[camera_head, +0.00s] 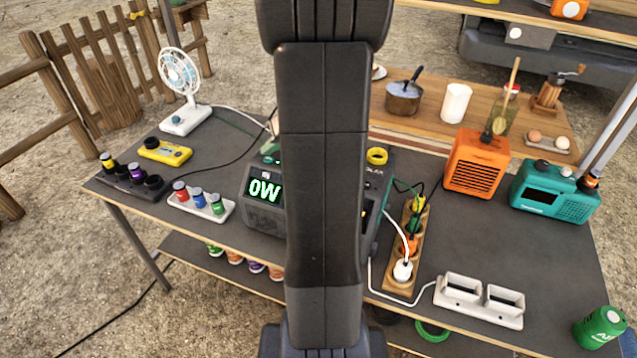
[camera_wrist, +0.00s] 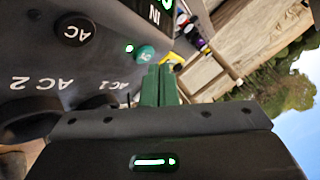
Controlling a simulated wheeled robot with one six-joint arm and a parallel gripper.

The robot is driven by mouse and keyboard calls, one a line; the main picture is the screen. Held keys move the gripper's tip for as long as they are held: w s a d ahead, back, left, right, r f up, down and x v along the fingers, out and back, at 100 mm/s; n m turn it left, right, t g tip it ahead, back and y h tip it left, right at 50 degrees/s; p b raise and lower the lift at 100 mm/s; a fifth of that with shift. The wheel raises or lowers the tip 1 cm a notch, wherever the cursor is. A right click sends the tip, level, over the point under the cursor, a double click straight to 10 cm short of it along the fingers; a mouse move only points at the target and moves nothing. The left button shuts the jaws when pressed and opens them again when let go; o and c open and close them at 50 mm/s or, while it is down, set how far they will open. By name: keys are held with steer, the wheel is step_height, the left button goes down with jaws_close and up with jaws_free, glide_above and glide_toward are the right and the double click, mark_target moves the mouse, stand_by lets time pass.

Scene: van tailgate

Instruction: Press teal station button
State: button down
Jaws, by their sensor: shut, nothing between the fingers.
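The power station (camera_head: 264,212) is a dark grey box on the table, with a lit display reading 0W. The teal button (camera_wrist: 145,54) sits on the station's face in the wrist view, near a small lit green light (camera_wrist: 129,48). My gripper (camera_wrist: 159,69) is shut and empty, its two green fingers side by side. The fingertips are at the button's lower right edge in the picture; I cannot tell whether they touch it. In the head view the button and gripper are hidden behind my arm.
A black AC button (camera_wrist: 73,29) is beside the teal one. Around the station are a tray of jars (camera_head: 201,206), a power strip (camera_head: 402,244), an orange box (camera_head: 477,164) and a teal radio (camera_head: 553,191). A white cable runs across the table right of the station.

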steer(key=shift+r, duration=0.15)
step_height(320, 180, up, 6)
steer(key=p, duration=0.3)
stand_by(0.4)
stand_by(1.2)
